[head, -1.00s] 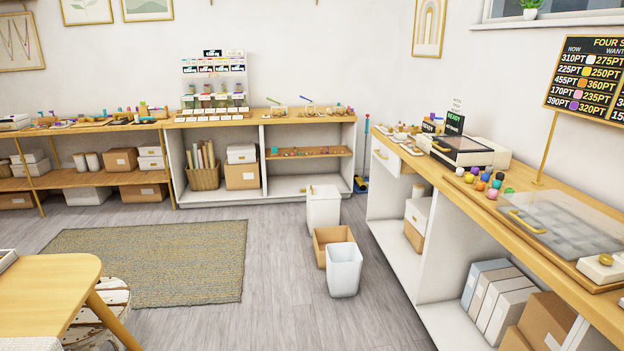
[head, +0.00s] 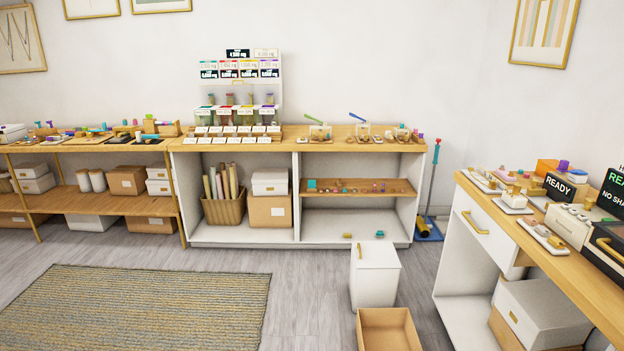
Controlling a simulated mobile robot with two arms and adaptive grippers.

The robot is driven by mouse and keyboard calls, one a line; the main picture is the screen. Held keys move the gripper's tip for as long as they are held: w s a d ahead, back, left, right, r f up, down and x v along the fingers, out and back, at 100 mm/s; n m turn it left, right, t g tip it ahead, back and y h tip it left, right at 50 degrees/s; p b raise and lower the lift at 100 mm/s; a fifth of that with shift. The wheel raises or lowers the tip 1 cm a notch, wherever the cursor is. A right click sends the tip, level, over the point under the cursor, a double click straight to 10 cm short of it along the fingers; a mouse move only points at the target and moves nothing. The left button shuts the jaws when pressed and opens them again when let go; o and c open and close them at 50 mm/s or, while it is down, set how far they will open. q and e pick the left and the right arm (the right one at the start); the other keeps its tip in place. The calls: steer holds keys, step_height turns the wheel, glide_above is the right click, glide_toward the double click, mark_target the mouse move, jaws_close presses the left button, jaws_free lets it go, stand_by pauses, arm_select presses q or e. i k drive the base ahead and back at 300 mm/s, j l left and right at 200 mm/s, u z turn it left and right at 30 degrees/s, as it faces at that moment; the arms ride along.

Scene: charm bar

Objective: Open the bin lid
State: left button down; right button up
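A white bin (head: 375,285) stands on the floor in front of the back shelf unit, right of the middle of the head view. Its flat white lid (head: 380,256) lies shut on top. A small gold handle (head: 360,250) shows at the lid's left side. Neither of my grippers is in view.
An open cardboard box (head: 389,331) stands on the floor just in front of the bin. The back shelf unit (head: 243,243) is behind it. A wooden-topped counter (head: 560,258) stands to the right. A woven rug (head: 140,308) lies at left on the grey floor.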

mark_target(368, 255)
steer(key=i+j+u, duration=0.1)
steer(key=i+u, duration=0.25)
steer(key=i, duration=0.7)
steer(key=i+l+u, duration=0.15)
steer(key=i+u, duration=0.25)
steer(key=i, duration=0.6)
steer(key=i+z, duration=0.45)
steer(key=i+j+z, duration=0.25)
steer(key=i+z, duration=0.2)
steer(key=i, duration=0.2)
steer(key=i+l+z, duration=0.2)
steer(key=z, duration=0.2)
steer(key=i+l+z, duration=0.1)
steer(key=i+z, duration=0.15)
steer(key=z, duration=0.15)
steer(key=i+z, duration=0.25)
steer(key=z, duration=0.15)
steer(key=i+z, duration=0.25)
steer(key=z, duration=0.15)
